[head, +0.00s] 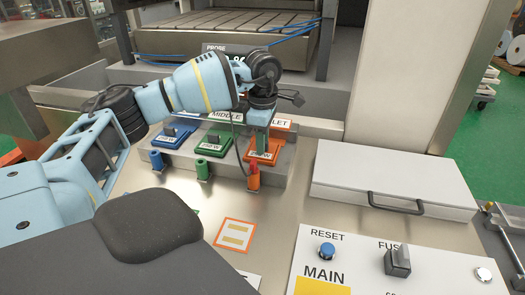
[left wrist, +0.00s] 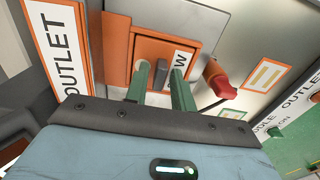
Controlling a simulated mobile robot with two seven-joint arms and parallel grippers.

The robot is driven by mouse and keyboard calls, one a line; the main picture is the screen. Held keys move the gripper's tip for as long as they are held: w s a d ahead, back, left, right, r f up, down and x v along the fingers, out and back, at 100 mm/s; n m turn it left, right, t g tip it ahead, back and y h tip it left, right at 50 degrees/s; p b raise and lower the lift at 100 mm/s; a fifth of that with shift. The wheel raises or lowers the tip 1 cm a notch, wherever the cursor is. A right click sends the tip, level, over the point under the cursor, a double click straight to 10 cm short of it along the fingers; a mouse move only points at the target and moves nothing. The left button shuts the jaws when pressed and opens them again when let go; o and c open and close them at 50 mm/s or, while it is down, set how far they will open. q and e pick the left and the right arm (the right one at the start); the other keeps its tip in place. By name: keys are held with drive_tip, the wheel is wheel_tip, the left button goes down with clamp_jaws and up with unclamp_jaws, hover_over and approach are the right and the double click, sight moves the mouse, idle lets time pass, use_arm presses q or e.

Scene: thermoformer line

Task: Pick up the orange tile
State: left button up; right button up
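The orange tile (head: 263,153) is a square plate with a raised knob, on the stepped metal block under the white OUTLET label. In the left wrist view the tile (left wrist: 193,37) is right ahead, with its grey-green knob (left wrist: 160,76) standing up. My left gripper (head: 258,152) reaches down over it. Its two green fingers (left wrist: 159,88) are apart, one on each side of the knob, with narrow gaps visible. The gripper hides part of the tile in the head view. My right gripper is not in view.
A green tile (head: 207,149) and a blue tile (head: 165,139) sit to the left on the block. A red-capped orange plug (head: 253,177) stands just in front. An orange-bordered square (head: 235,235) lies on the panel. A white lidded box (head: 394,184) is to the right.

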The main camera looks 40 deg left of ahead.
use_arm(q)
clamp_jaws()
wheel_tip(320, 180, up, 10)
idle(0.6)
